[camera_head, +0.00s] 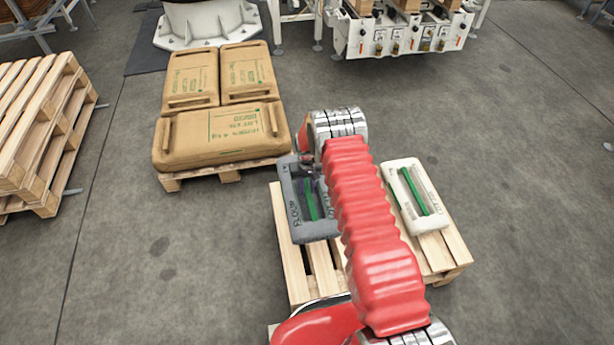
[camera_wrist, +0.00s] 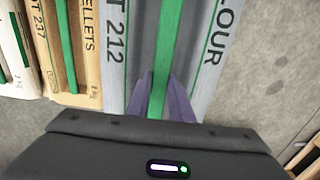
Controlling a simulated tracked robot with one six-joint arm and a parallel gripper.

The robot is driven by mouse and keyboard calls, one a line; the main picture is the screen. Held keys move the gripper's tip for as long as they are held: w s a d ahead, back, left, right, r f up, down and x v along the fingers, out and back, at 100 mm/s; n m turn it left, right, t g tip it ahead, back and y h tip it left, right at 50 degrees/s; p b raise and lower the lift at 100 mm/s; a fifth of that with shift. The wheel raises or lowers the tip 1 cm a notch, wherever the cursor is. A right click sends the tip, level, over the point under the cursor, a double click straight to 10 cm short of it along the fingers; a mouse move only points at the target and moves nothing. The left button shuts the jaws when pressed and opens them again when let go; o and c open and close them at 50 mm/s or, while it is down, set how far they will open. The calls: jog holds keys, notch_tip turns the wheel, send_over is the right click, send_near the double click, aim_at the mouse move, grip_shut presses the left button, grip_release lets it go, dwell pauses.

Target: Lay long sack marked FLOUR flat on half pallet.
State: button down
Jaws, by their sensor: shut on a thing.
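The long grey sack marked FLOUR (camera_head: 294,203) is at the left side of the near half pallet (camera_head: 296,272) in the head view. In the wrist view the FLOUR sack (camera_wrist: 208,62) fills the middle, with a green strap along it. My gripper (camera_wrist: 161,88) is shut on this green strap, one purple finger on each side. The sack looks level. I cannot tell whether its underside touches the pallet slats. My red arm hides part of the sack and the pallet's middle in the head view.
A white sack with a green strap (camera_head: 405,189) lies on the pallet's right. In the wrist view a tan PELLETS sack (camera_wrist: 88,45) lies beside the FLOUR sack. Brown sacks (camera_head: 215,142) cover another pallet behind left. Stacked pallets (camera_head: 42,130) stand far left. Floor at right is clear.

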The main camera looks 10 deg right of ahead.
jog(key=s+r, duration=0.8)
jog(key=r, duration=0.3)
jog(key=s+r, duration=0.7)
jog(key=r, duration=0.5)
jog(key=shift+s+r, duration=0.2)
jog(key=shift+s, duration=0.15)
jog(key=shift+s+a, duration=0.1)
jog(key=shift+s, duration=0.1)
